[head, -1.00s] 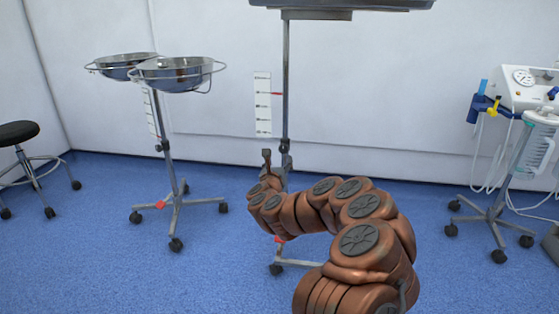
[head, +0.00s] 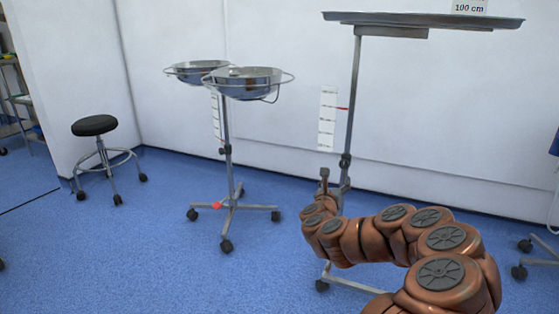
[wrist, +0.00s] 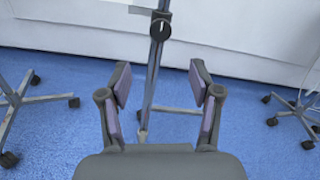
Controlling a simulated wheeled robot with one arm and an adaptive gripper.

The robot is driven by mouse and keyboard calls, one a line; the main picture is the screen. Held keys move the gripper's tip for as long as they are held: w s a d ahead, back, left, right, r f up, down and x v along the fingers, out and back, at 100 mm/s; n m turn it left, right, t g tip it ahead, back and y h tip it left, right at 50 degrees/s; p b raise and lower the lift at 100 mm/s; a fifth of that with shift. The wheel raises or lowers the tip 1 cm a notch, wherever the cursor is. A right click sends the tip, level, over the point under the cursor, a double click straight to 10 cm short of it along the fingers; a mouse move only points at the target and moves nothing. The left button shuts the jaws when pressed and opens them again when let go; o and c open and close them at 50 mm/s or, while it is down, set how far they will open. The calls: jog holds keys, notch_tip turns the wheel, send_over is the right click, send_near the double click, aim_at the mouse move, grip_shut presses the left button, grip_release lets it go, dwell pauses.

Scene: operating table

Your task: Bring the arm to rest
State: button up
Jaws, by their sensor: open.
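My gripper (wrist: 160,90) is open in the wrist view, with its two fingers well apart and nothing between them. Beyond the fingers stands the upright pole of a wheeled stand. In the head view my copper-coloured arm reaches from the bottom right toward the middle. Its gripper (head: 324,184) is small there and seen from behind, in front of the pole of the tray stand. The gap between gripper and pole cannot be judged.
A tray stand (head: 424,20) rises behind my arm. A double basin stand (head: 246,84) is left of it, and a black stool (head: 94,125) farther left. The blue floor (head: 120,255) at the front left is clear. A white wall (head: 280,45) closes the back.

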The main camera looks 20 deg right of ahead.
jog(key=w+a+r+n+t+y+p, duration=0.25)
jog(key=a+r+n+y+p, duration=0.9)
jog(key=a+r, duration=0.75)
jog(key=s+a+r+n+g+y+p, duration=0.2)
jog(key=s+a+r+n+y+p, duration=0.1)
jog(key=s+a+r+n+p, duration=0.3)
jog(key=s+a+r+n+g+y+p, duration=0.2)
jog(key=s+a+r+n+y+p, duration=0.15)
jog(key=a+r+n+p, duration=0.35)
jog(key=s+a+r+n+g+h+p, duration=0.1)
jog(key=s+a+r+n+g+p, duration=0.15)
jog(key=s+n+p, duration=0.4)
jog(key=s+a+r+n+g+h+p, duration=0.1)
jog(key=s+n+g+p, duration=0.3)
jog(key=s, duration=0.6)
jog(key=s+d+r+n+g+h+p, duration=0.1)
jog(key=s+d+r+n+g+p, duration=0.1)
jog(key=s+p, duration=0.3)
jog(key=s+d+r+n+g+h+p, duration=0.1)
jog(key=s+d+r+p, duration=0.4)
jog(key=s, duration=0.8)
jog(key=s+d+r+n+g+h+p, duration=0.2)
jog(key=s+d+r+n+g+p, duration=0.1)
jog(key=s, duration=0.5)
jog(key=shift+s+d+r+n+g+p, duration=0.2)
jog(key=shift+s+r+n+g+p, duration=0.2)
jog(key=shift+r+g+p, duration=0.55)
jog(key=shift+f+t, duration=0.25)
